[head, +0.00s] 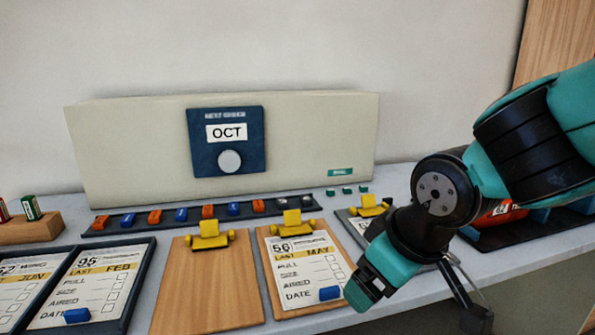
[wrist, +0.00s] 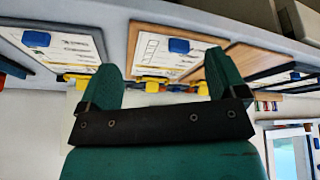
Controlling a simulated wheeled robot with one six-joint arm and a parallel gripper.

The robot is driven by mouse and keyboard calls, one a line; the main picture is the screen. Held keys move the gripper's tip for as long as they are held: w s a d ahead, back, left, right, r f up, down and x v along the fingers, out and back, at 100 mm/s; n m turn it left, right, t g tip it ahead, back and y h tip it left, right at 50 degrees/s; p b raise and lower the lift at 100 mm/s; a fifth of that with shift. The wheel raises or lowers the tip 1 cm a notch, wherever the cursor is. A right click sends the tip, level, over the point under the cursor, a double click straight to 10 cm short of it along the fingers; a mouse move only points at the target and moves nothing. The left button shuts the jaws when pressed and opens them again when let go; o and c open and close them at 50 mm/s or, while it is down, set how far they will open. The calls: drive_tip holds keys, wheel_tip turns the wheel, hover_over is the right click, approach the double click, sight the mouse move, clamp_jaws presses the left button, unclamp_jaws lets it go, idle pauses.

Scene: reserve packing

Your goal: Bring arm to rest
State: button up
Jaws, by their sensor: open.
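My gripper (head: 368,284) hangs at the right front of the counter in the head view, beside the clipboard marked MAY (head: 312,262). The arm reaches in from the right and bends down at the wrist. In the wrist view my gripper (wrist: 162,82) shows two teal fingers spread apart. No object shows held between them. In the head view the fingers overlap, and part of a grey board (head: 352,222) is hidden behind the wrist.
A bare clipboard (head: 200,285) lies left of the MAY one. A dark tray (head: 140,285) holds a FEB card. A strip of coloured clips (head: 195,213) lies before a panel reading OCT (head: 227,155). A red item (head: 497,213) is partly behind my arm.

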drive_tip(key=s+d+f+m+g+y+b, duration=0.1)
drive_tip(key=s+d+g, duration=0.1)
drive_tip(key=s, duration=0.5)
drive_tip(key=s+d+g+y+b, duration=0.1)
drive_tip(key=s+d+g, duration=0.1)
drive_tip(key=s, duration=0.5)
wheel_tip(320, 180, up, 21)
drive_tip(key=p, duration=2.1)
drive_tip(key=shift+w+a, duration=0.15)
drive_tip(key=shift+w, duration=0.25)
